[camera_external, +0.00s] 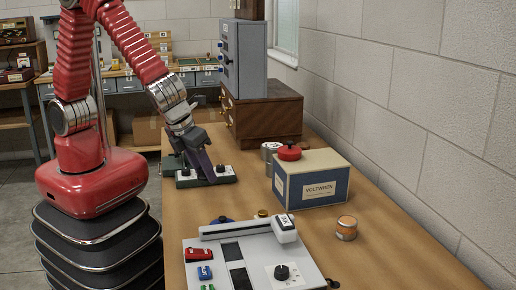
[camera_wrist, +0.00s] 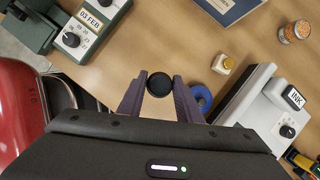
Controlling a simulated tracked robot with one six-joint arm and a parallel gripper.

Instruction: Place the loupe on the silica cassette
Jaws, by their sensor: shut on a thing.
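My gripper (camera_wrist: 159,92) is shut on a small round black loupe (camera_wrist: 159,84), which sits between the fingertips in the wrist view. In the external view my gripper (camera_external: 209,174) hangs low in front of the green device at the left table edge; I cannot make out the loupe there. A small round container of orange beads, which looks like the silica cassette (camera_external: 346,228), stands on the table at the right, in front of the blue and cream box. It also shows at the top right of the wrist view (camera_wrist: 294,31), well apart from my gripper.
A green device (camera_external: 188,181) stands beside my gripper. A grey-white machine marked INK (camera_external: 248,250) fills the front. A yellow-capped bottle (camera_wrist: 224,66) and a blue disc (camera_wrist: 205,95) stand between. The VOLTWREN box (camera_external: 312,184) and wall bound the right.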

